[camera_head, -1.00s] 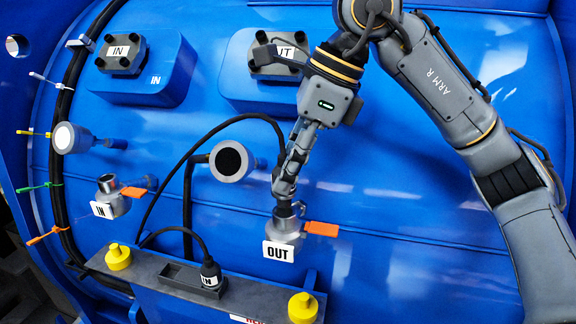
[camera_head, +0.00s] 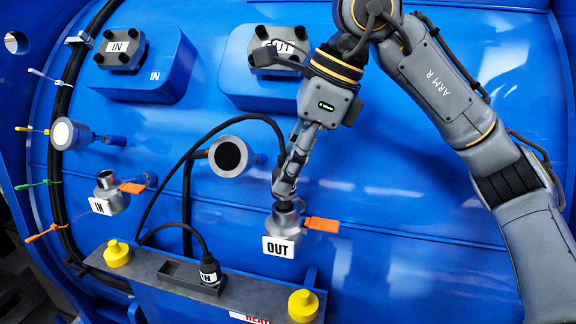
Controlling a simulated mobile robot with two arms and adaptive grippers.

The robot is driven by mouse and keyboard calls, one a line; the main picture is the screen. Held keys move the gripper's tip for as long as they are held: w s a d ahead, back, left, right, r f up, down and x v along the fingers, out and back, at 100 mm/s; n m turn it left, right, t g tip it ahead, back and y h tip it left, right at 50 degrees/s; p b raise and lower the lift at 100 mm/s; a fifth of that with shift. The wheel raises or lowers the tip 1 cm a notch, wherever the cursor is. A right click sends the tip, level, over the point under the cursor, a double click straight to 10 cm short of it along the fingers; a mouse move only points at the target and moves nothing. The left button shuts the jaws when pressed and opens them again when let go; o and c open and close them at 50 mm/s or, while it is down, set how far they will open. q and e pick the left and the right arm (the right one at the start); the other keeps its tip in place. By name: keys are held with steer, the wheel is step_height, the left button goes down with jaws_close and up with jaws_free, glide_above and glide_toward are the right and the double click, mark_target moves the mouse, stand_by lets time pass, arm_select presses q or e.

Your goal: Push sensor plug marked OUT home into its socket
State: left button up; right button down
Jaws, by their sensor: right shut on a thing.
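The OUT socket (camera_head: 281,228) is a silver metal fitting with a white OUT label on its front and an orange tab (camera_head: 322,224) at its right. My right gripper (camera_head: 285,193) points down directly above this socket, its fingers shut at the socket's mouth. A black cable (camera_head: 237,117) arches up to the back of these fingers. The plug held there is mostly hidden by the fingers, so how deep it sits in the socket cannot be told. My left gripper is not in view.
The IN socket (camera_head: 110,194) with its orange tab stands at the left. The IN plug (camera_head: 209,270) rests in a grey rail (camera_head: 245,295) between yellow knobs (camera_head: 303,306). Two round-faced fittings (camera_head: 229,157) project from the blue wall. Blue boxes with IN and OUT covers are above.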

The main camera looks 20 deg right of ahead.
steer(key=shift+f+b, duration=0.95)
steer(key=shift+f, duration=0.25)
steer(key=c, duration=0.9)
jaws_free()
steer(key=shift+c, duration=0.2)
steer(key=v, duration=1.2)
steer(key=shift+r, duration=0.1)
